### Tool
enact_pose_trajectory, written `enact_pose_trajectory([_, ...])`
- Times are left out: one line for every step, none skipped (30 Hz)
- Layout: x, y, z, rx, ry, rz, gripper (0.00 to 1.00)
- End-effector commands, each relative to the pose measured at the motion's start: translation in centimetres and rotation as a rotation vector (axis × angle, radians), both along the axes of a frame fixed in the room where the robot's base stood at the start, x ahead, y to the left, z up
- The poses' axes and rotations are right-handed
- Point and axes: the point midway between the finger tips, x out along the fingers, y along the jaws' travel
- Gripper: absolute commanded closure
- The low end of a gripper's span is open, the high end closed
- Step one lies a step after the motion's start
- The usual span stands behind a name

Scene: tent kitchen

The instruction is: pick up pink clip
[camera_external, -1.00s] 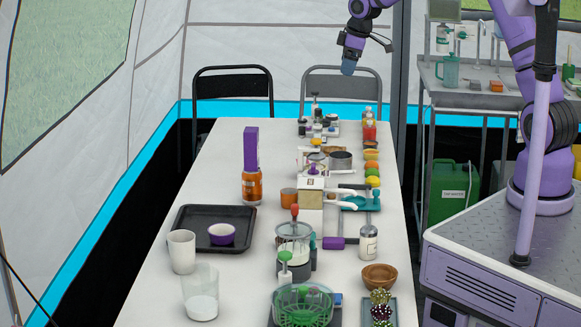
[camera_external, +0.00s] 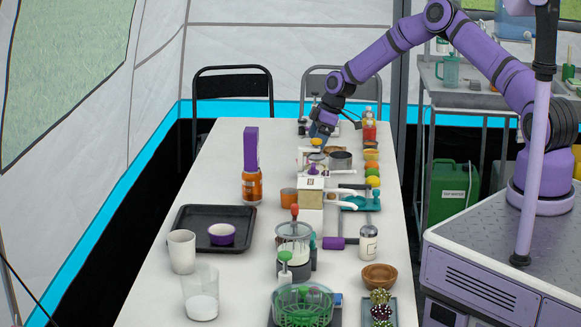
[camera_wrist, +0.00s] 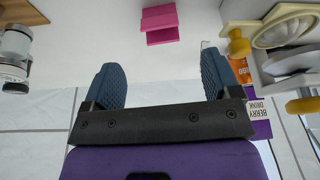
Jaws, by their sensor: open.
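The pink clip (camera_wrist: 160,24) lies on the white table top in the wrist view, near the top middle. It looks like a small bright pink block with a slot in its side. My gripper (camera_wrist: 161,78) is open and empty, its two blue-grey fingers wide apart. The clip shows beyond the fingertips, roughly midway between them and apart from both. In the external view my gripper (camera_external: 320,130) is low over the far part of the table. I cannot make out the clip there.
In the wrist view, glass jars (camera_wrist: 14,55) stand at left and a white appliance with yellow knobs (camera_wrist: 285,40) at right, near a purple drink carton (camera_wrist: 262,125). The table (camera_external: 215,160) is crowded along its middle and right; its far left is clear.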

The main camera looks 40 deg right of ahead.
Motion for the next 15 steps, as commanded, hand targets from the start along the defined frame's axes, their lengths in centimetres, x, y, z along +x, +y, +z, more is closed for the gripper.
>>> enact_pose_trajectory([0.0,0.2,-0.5,0.000,0.002,0.001,0.17])
enact_pose_trajectory([0.1,0.3,-0.9,0.001,0.003,0.001,0.17])
enact_pose_trajectory([0.2,0.5,-1.4,0.000,0.003,0.001,0.17])
enact_pose_trajectory([0.3,0.6,-1.7,0.000,0.003,0.001,0.17])
enact_pose_trajectory([0.4,0.8,-2.1,0.000,0.003,0.002,0.17])
enact_pose_trajectory([0.5,1.0,-2.7,0.000,0.004,0.002,0.17])
enact_pose_trajectory([0.6,1.1,-3.2,0.001,0.004,0.002,0.17])
enact_pose_trajectory([0.7,1.2,-3.6,0.001,0.003,0.001,0.17])
enact_pose_trajectory([0.8,1.4,-4.0,0.000,0.002,0.001,0.17])
enact_pose_trajectory([0.9,1.5,-4.3,0.000,0.002,0.001,0.17])
enact_pose_trajectory([1.0,1.5,-4.5,0.000,0.002,0.001,0.17])
enact_pose_trajectory([1.0,1.6,-4.7,0.000,0.001,0.000,0.17])
enact_pose_trajectory([1.0,1.6,-4.9,0.000,0.001,0.000,0.17])
enact_pose_trajectory([1.1,1.6,-5.0,0.000,0.001,0.000,0.17])
enact_pose_trajectory([1.1,1.7,-5.2,0.000,0.001,0.000,0.17])
